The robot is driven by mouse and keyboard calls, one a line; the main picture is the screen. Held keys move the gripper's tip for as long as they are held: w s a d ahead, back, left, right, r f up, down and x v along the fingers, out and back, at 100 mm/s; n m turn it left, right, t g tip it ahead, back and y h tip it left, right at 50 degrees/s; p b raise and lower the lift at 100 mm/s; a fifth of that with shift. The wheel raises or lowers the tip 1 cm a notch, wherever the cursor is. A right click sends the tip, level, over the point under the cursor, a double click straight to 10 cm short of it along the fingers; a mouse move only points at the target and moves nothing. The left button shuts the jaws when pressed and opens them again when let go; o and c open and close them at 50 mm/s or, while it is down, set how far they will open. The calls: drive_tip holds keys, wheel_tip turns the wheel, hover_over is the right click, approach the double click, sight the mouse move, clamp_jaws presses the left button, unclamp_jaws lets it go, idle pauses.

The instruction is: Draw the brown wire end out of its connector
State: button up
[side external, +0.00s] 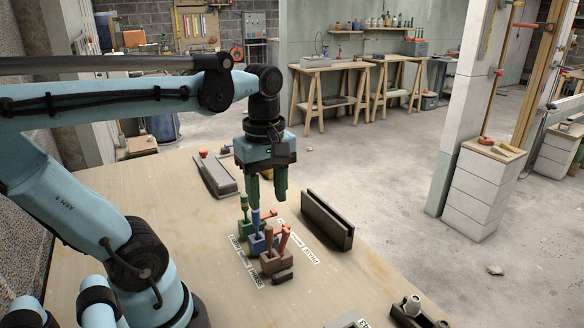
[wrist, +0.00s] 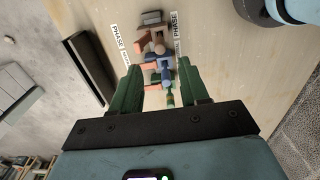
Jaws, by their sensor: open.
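The brown connector (side external: 272,264) stands on the wooden bench, nearest the side camera in a row with a blue connector (side external: 256,245) and a green connector (side external: 244,229). The brown wire end (side external: 283,240) stands up from the brown connector, slightly tilted; its round top also shows in the wrist view (wrist: 159,49). My gripper (side external: 266,198) points down with its green fingers apart and empty, above the green and blue connectors. In the wrist view my gripper (wrist: 158,68) frames the row between its fingers, with the brown connector beyond the tips. The brown wire's lower part is hidden inside its connector.
A blue wire end (side external: 256,219) and a green one (side external: 244,203) stand close by. Orange levers project from the connectors. Label strips (side external: 246,262) flank the row. A dark slotted rail (side external: 327,220) stands to the right, and a grey tray (side external: 217,174) lies behind.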

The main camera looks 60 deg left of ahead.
sight(269, 227)
drive_tip(key=shift+f, duration=3.8)
clamp_jaws()
drive_tip(key=shift+r, duration=1.05)
drive_tip(key=shift+r, duration=3.4)
